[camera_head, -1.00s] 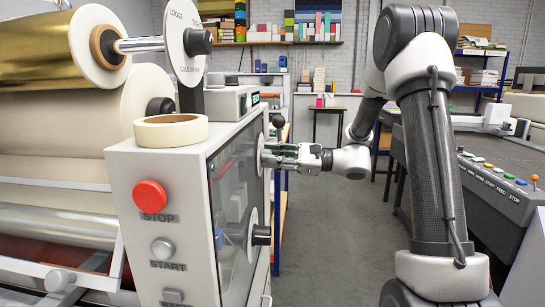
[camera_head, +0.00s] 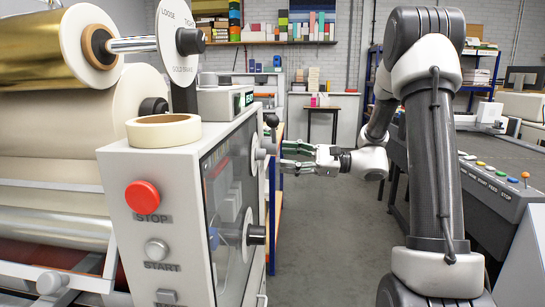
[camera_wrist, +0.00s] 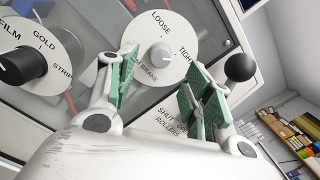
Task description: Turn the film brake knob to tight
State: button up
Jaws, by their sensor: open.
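The film brake knob is a small grey knob (camera_wrist: 160,55) in the middle of a round white dial (camera_wrist: 171,28) in the wrist view. The dial reads LOOSE at the top and TIGHT at the right; part of its lower lettering shows as BRAKE. I cannot tell clearly where the knob points. The knob (camera_head: 261,154) also shows on the machine's side panel in the head view. My gripper (camera_head: 283,157) is open and faces the panel, its fingertips a little off the knob. In the wrist view, the green-padded fingers (camera_wrist: 158,78) stand apart, left and right below the knob.
A black ball-ended lever (camera_wrist: 241,67) stands close by my right finger. A black knob (camera_wrist: 22,66) marked FILM, GOLD and STRIP is at left. The gold brake dial (camera_head: 178,30) is higher on the machine. A console (camera_head: 495,183) lies at right; the aisle floor between is clear.

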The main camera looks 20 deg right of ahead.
jog(key=v, duration=0.5)
jog(key=shift+d, duration=0.15)
